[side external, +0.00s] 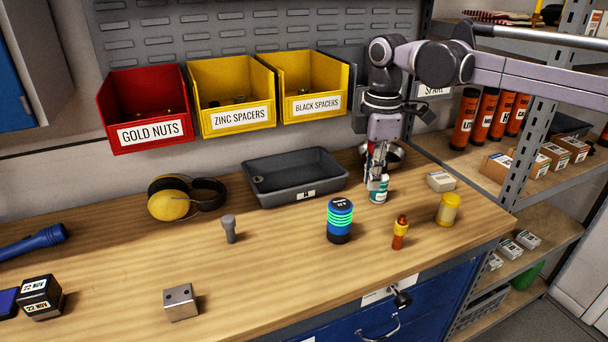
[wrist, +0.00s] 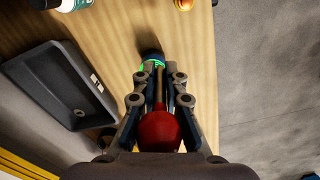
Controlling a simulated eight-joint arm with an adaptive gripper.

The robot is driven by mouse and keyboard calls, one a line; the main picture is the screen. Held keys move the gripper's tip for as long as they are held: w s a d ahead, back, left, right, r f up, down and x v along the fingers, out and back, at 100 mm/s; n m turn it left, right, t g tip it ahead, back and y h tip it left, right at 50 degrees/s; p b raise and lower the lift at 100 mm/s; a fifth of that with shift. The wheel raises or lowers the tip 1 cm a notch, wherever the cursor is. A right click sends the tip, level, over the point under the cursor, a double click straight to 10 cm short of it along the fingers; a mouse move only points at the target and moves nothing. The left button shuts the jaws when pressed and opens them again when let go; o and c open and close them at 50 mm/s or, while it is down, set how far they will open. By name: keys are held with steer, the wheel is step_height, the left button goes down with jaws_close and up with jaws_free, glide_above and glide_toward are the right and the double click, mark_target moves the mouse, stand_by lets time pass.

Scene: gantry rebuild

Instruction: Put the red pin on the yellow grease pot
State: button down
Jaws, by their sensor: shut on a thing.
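My gripper (side external: 376,172) is above the bench, in front of the teal-and-white can in the side view. In the wrist view my gripper (wrist: 160,84) is shut on the red pin (wrist: 160,130), whose round red end faces the camera and whose thin shaft runs between the fingers. In the side view the pin is mostly hidden by the fingers. The yellow grease pot (side external: 448,210) stands upright at the right end of the bench, right of my gripper and apart from it. I cannot make it out in the wrist view.
A teal-and-white can (side external: 379,191), a blue cylinder with green rings (side external: 340,222) and an orange bottle (side external: 400,233) stand nearby. A grey tray (side external: 255,187) lies left of my gripper. A small white box (side external: 440,181) is behind the pot. The bench's right edge is close.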

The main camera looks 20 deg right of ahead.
steer(key=s+d+r+m, duration=0.15)
steer(key=s+d, duration=0.25)
steer(key=d, duration=0.6)
steer(key=s+d+r, duration=0.2)
steer(key=s+d, duration=0.1)
steer(key=d, duration=0.7)
steer(key=s+d+r, duration=0.1)
steer(key=s+d, duration=0.3)
steer(key=d, duration=0.6)
glide_above(452, 197)
step_height(452, 197, down, 7)
steer(key=shift+r, duration=0.2)
steer(key=shift+f, duration=2.1)
steer(key=shift+f, duration=0.15)
steer(key=c, duration=1.4)
jaws_free()
